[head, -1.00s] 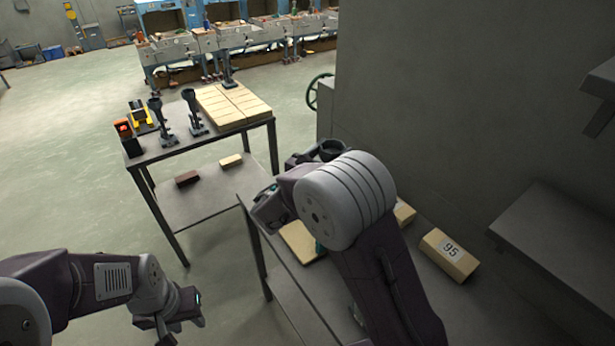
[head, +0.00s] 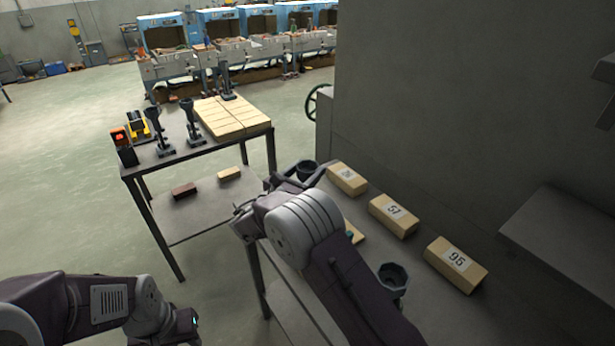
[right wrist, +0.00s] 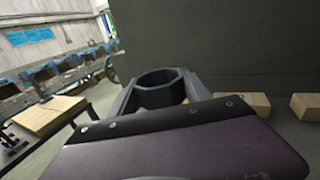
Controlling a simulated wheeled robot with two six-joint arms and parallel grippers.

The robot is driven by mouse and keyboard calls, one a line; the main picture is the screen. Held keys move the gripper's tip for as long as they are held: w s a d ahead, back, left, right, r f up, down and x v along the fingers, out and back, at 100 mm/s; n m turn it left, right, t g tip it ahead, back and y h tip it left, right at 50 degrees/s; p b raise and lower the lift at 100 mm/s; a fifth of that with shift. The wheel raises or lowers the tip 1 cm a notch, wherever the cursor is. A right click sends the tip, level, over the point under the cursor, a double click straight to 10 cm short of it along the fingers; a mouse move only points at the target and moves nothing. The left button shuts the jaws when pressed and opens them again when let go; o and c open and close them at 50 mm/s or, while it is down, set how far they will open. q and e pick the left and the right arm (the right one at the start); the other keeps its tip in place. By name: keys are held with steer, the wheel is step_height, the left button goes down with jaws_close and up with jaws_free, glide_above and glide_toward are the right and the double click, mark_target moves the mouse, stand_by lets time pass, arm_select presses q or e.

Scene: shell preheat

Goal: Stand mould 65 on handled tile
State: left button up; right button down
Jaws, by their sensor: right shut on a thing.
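My right gripper (head: 306,177) is shut on a dark grey, open-topped mould (head: 307,166), held roughly upright above the far end of the near bench. In the right wrist view the mould (right wrist: 160,90) is eight-sided, with a grey finger on either side. No number can be read on it. A second dark mould (head: 393,276) stands on the bench to the right of my right arm. A pale tile (head: 355,234) lies on the bench, mostly hidden by my right arm. Its handle cannot be made out clearly. My left gripper (head: 190,325) is low at left, jaws unclear.
Pale numbered blocks, marked 95 (head: 456,265), 51 (head: 393,215) and one unclear (head: 347,179), line the bench's wall side. A wall shelf (head: 565,235) juts out at right. A second table (head: 165,153) holds pale boards (head: 231,117) and dark stands (head: 190,122).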

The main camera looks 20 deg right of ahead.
steer(key=shift+w, duration=0.1)
steer(key=shift+f, duration=0.15)
steer(key=c, duration=0.5)
jaws_free()
steer(key=shift+r, duration=0.2)
steer(key=shift+s+a, duration=0.25)
steer(key=b+v, duration=0.2)
steer(key=v, duration=0.9)
steer(key=shift+s, duration=0.25)
steer(key=shift+a+f, duration=0.1)
steer(key=shift+a, duration=0.05)
